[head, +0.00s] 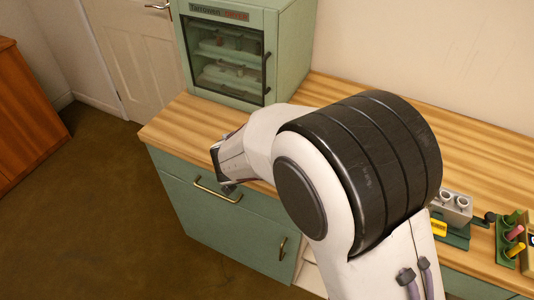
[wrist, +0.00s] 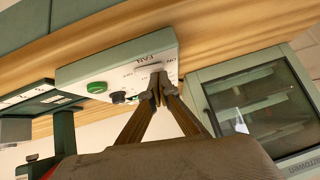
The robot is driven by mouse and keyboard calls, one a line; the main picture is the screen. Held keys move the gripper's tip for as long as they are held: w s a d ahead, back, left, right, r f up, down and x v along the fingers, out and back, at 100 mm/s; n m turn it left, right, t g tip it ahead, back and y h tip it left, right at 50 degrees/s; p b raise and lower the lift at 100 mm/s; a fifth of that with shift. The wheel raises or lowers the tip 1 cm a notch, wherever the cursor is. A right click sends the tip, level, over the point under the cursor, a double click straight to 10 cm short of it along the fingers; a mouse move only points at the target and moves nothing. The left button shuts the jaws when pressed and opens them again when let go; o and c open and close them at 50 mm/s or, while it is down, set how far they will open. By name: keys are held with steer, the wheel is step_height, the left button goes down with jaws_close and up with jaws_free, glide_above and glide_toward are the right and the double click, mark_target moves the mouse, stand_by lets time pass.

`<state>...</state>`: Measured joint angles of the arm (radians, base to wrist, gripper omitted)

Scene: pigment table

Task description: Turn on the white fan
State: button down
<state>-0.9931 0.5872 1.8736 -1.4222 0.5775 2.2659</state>
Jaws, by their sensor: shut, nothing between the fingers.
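A pale control box (wrist: 110,74) with FAN lettering shows in the wrist view, which looks upside down. It carries a green button (wrist: 97,88), a dark knob (wrist: 119,97) and small markings beside a pale raised part. My gripper (wrist: 158,90) has its fingertips together right in front of that pale part and covers some of it. I cannot tell whether they touch. In the head view my arm hides this box, and the fingertips do not show clearly. No fan itself can be made out.
A green cabinet with a glass door (head: 226,60) stands at the back of the wooden counter (head: 190,115). To the right are a grey block with round openings (head: 455,205) and a green rack with coloured pieces (head: 512,240). The counter's left end is clear.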

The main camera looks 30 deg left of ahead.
steer(key=shift+w+a+f, duration=0.1)
steer(key=shift+a+f+n+h, duration=0.1)
steer(key=shift+f+n+h, duration=0.1)
steer(key=shift+n+h, duration=0.35)
steer(key=shift+d+m, duration=0.2)
steer(key=shift+m, duration=0.05)
steer(key=shift+d+r, duration=0.15)
steer(key=shift+d, duration=0.45)
steer(key=shift+r, duration=0.1)
